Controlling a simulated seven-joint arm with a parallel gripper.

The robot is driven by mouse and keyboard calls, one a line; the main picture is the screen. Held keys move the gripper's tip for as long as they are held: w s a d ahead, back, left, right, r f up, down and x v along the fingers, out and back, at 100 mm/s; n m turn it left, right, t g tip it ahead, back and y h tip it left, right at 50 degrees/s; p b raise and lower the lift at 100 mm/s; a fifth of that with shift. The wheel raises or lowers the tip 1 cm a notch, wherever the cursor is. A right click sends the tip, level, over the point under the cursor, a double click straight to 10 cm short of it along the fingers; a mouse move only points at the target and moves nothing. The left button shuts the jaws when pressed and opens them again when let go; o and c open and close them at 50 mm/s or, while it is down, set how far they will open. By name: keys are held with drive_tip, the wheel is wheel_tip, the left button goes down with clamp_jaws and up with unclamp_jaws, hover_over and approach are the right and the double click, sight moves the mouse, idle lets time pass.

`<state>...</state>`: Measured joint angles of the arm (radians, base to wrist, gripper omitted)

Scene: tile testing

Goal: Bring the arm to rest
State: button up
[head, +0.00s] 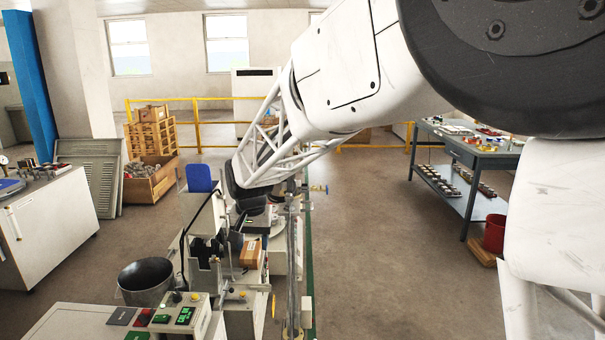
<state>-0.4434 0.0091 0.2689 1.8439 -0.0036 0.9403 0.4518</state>
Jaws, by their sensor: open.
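My white arm reaches from the upper right across the middle of the head view, ending in a white lattice section. My gripper (246,208) is the dark end below that lattice, above the testing bench. Its jaws are open. It looks empty, though its fingertips are small and partly lost against the machine. A brown box (250,254) sits on the bench just below it. I cannot tell how far apart they are.
A grey bucket (146,281) and a control panel (186,315) stand at the near left. A blue-grey table (478,155) with small parts and a red bucket (494,233) stand at the right. Yellow railing (203,98) runs behind. The floor (385,250) between bench and table is clear.

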drive_tip(key=s+d+r, duration=0.3)
drive_tip(key=s+d, duration=0.5)
drive_tip(key=d, duration=0.2)
drive_tip(key=s+d+r, duration=0.3)
drive_tip(key=s+d, duration=0.4)
drive_tip(key=d, duration=0.3)
drive_tip(key=s+d+f, duration=0.1)
drive_tip(key=s+d, duration=0.4)
drive_tip(key=s, duration=0.5)
drive_tip(key=s+d+f+t, duration=0.1)
drive_tip(key=s+d+f, duration=0.1)
drive_tip(key=s+d, duration=0.4)
drive_tip(key=s, duration=0.4)
drive_tip(key=shift+f+t+h, duration=0.15)
drive_tip(key=shift+t+h, duration=0.15)
